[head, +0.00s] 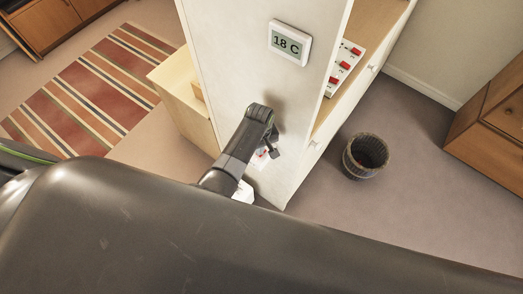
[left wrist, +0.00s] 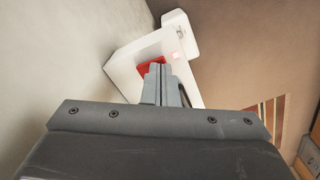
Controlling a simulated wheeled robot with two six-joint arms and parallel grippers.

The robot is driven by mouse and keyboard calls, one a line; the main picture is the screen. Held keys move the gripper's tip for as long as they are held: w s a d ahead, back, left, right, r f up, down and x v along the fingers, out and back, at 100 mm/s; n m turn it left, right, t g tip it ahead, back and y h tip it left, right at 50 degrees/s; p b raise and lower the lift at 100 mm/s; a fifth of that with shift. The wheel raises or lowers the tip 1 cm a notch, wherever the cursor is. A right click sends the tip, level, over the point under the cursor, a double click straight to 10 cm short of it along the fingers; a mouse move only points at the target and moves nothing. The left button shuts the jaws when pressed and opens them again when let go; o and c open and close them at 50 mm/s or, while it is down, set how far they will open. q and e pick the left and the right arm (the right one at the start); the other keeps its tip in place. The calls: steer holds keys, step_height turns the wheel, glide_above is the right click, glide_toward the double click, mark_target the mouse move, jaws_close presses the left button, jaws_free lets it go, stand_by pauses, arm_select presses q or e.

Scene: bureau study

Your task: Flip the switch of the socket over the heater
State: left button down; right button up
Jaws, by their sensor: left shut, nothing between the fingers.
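A white socket box on the wall panel shows partly in the head view (head: 258,161), mostly behind my left gripper (head: 272,152). In the left wrist view, the socket box (left wrist: 128,65) has a red switch (left wrist: 150,64) and a small pinkish glowing spot (left wrist: 175,55). My left gripper (left wrist: 158,68) is shut and empty, with its fingertips right at the red switch and hiding part of it. I cannot tell whether they touch it. A white object, possibly the heater, shows low behind my arm (head: 243,192). My right gripper is not in view.
A display reading 18 C (head: 290,42) is on the same panel, above the socket. A white strip with several red switches (head: 344,69) lies on the shelf to the right. A dark basket (head: 366,156) stands on open floor. A striped rug (head: 92,92) lies left.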

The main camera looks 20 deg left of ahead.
arm_select(q)
steer(key=shift+f, duration=0.15)
step_height(320, 180, up, 3)
steer(key=p, duration=0.3)
steer(key=shift+r, duration=2)
steer(key=shift+a, duration=0.1)
